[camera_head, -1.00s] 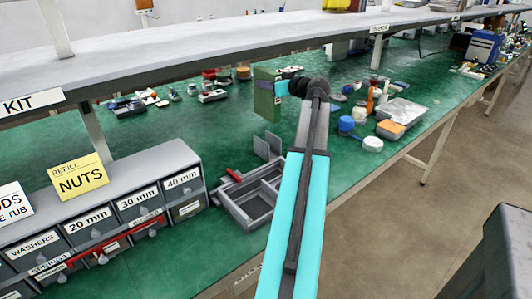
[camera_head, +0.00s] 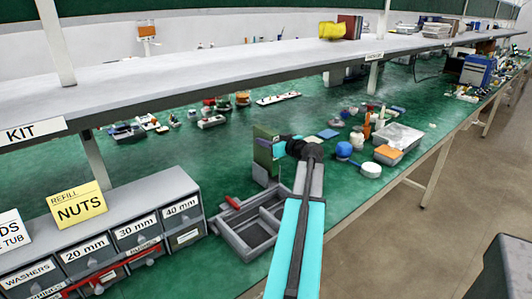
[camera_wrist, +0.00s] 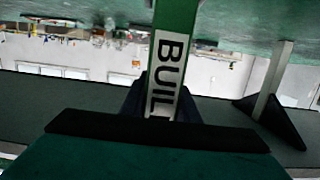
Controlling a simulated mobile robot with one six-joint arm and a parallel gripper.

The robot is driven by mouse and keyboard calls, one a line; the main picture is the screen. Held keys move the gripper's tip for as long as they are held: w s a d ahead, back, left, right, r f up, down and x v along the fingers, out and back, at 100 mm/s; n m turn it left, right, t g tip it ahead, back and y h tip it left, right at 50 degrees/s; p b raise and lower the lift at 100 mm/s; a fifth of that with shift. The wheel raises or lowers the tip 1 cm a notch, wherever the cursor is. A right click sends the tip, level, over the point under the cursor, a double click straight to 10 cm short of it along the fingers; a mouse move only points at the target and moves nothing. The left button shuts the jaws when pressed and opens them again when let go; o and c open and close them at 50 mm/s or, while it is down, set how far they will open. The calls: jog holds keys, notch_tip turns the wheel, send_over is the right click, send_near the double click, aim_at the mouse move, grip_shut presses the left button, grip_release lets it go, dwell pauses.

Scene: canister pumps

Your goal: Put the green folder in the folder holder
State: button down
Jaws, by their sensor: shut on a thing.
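The green folder (camera_head: 263,146) is upright in my gripper (camera_head: 281,149), above the bench in the head view. In the wrist view the folder (camera_wrist: 176,20) stands between the dark fingers, and its white spine label reads "BUIL". My gripper is shut on it. The folder holder shows as grey upright plates (camera_head: 260,177) just below and beside the folder. The folder overlaps these plates in the picture. Whether its lower edge is between them or in front of them, I cannot tell. The holder's base is mostly hidden.
A grey compartment tray (camera_head: 232,233) with a red-handled tool lies in front of the holder. A grey drawer unit (camera_head: 135,228) stands at left. The shelf (camera_head: 200,70) runs above.

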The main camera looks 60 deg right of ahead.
aim_at(266, 152)
jog(key=shift+f, duration=0.7)
jog(key=shift+f, duration=2.25)
jog(key=c, duration=1.4)
grip_release()
jog(key=shift+o, duration=0.2)
jog(key=shift+r+p, duration=0.25)
jog(key=shift+p, duration=0.15)
jog(key=b+v, duration=0.2)
jog(key=v, duration=1)
jog(key=shift+f, duration=0.1)
